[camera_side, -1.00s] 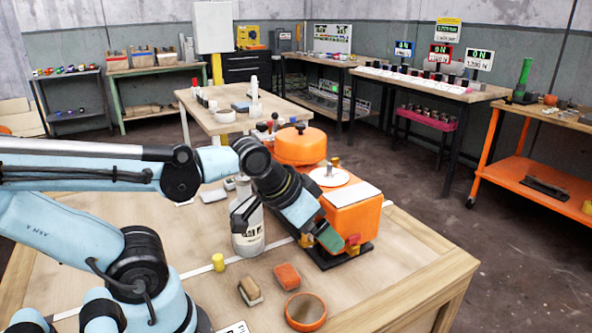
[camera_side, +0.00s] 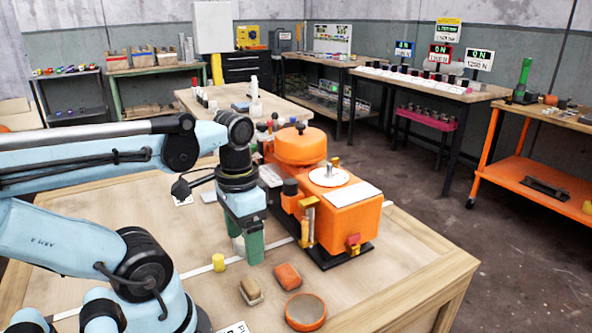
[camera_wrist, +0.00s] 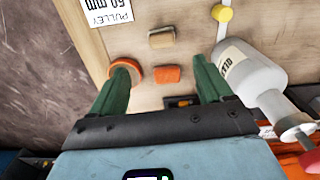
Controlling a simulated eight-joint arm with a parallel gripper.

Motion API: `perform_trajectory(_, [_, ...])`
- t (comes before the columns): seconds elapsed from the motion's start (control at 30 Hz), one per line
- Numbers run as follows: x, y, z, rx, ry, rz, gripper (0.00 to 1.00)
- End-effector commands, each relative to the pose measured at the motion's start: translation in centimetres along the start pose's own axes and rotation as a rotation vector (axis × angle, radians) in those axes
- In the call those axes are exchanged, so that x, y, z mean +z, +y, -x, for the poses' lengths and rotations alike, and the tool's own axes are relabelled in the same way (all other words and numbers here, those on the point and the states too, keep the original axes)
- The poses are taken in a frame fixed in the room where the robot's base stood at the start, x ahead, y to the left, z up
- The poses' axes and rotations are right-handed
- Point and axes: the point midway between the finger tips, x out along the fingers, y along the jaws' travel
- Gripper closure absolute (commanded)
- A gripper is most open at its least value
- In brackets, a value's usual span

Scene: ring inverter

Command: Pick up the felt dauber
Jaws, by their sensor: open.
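A tan block with a pale lower layer (camera_side: 250,291) lies on the near table; from its look it may be the felt dauber, but I cannot be sure. It also shows in the wrist view (camera_wrist: 161,38). An orange-red block (camera_side: 287,276) lies beside it, nearer my gripper in the wrist view (camera_wrist: 167,75). My gripper (camera_side: 247,255) points down with green fingers apart, behind and above both blocks. In the wrist view the fingers (camera_wrist: 160,68) frame the orange-red block, with nothing held between them.
An orange-rimmed round dish (camera_side: 305,312) lies at the front. A yellow cylinder (camera_side: 218,262) stands to the left. A white bottle (camera_wrist: 250,75) is close to the right finger; my gripper mostly hides it from the side. The orange machine (camera_side: 355,215) stands at right.

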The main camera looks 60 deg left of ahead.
Motion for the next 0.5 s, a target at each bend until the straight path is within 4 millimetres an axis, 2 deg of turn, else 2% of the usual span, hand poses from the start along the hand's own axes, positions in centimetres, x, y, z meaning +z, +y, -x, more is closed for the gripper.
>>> perform_trajectory(0.5, [-0.1,0.0,-5.3,0.000,0.001,-0.001,0.21])
